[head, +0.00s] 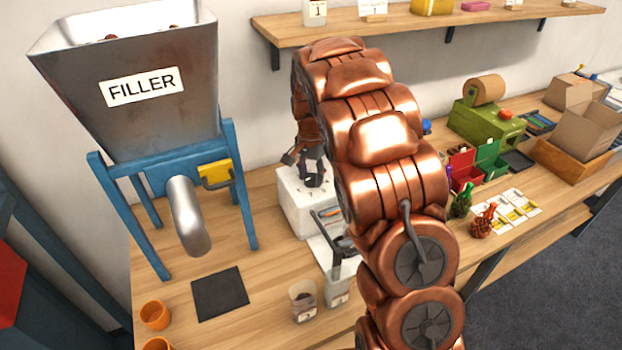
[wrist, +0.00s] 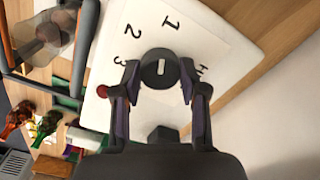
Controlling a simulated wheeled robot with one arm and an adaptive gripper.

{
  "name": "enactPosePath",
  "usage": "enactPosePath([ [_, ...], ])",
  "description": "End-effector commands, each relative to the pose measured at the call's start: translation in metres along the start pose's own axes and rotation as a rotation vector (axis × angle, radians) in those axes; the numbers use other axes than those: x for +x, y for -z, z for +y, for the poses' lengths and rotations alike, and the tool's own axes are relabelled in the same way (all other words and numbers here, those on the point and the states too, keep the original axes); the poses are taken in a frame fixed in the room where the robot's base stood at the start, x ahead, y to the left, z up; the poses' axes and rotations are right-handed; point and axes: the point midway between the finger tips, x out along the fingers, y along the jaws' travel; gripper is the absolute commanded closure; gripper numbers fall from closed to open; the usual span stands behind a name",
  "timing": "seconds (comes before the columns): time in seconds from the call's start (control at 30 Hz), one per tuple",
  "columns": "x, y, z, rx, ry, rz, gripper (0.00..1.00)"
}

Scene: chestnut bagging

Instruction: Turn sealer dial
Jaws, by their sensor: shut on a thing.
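The sealer (head: 298,200) is a white box on the bench, left of my copper arm in the head view. The dial (wrist: 160,68) is a round dark knob with a white line mark, which stands about upright in the picture. My gripper (wrist: 158,85) points down at the sealer top, its two fingers shut around the knob. In the head view my gripper (head: 311,170) is over the sealer, and the dial is hard to make out there.
The filler (head: 170,80) with its blue frame stands to the left. A clear cup (head: 303,302) and orange cups (head: 155,315) stand near the front. A dark mat (head: 220,293) lies below the spout. A green machine (head: 485,125) and red and green bins are right of my arm.

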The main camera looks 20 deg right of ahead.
Motion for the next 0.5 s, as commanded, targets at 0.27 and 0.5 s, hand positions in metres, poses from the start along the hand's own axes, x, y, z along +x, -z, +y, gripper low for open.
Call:
enactPosePath([
  [0.27, 0.0059, 0.0001, -0.0019, -0.244, 0.005, 0.002, 0.92],
  [0.5, 0.0059, -0.0004, -0.0009, -0.473, 0.002, -0.001, 0.92],
])
